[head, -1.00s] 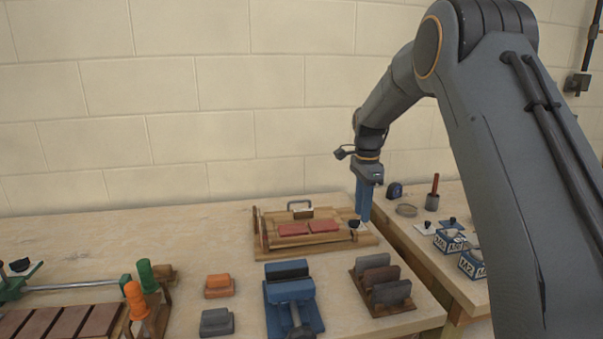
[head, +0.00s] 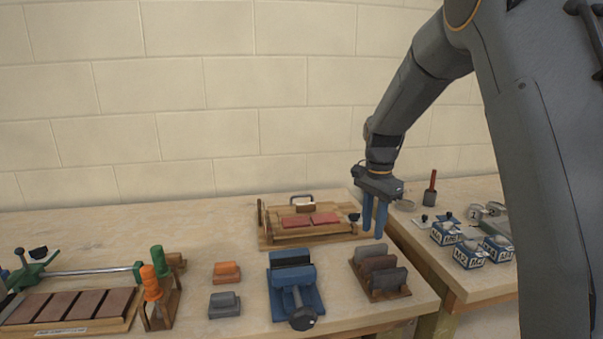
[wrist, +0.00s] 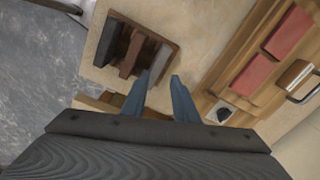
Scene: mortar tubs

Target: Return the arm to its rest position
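My gripper (head: 374,217) has two blue fingers pointing down. In the head view it hangs above the right end of the table, beside the wooden frame with red tiles (head: 300,236). In the wrist view my gripper (wrist: 158,92) shows its two fingertips apart with nothing between them. The wooden rack of upright blocks (wrist: 128,62) lies beyond the fingertips to the left, and the wooden frame (wrist: 222,88) is to the right.
A blue vise (head: 291,288) and the block rack (head: 378,275) stand near the table's front. Orange (head: 226,272) and grey (head: 224,305) blocks lie left of them. Labelled tubs (head: 468,254) stand on the right table (head: 440,255). The table's back left is clear.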

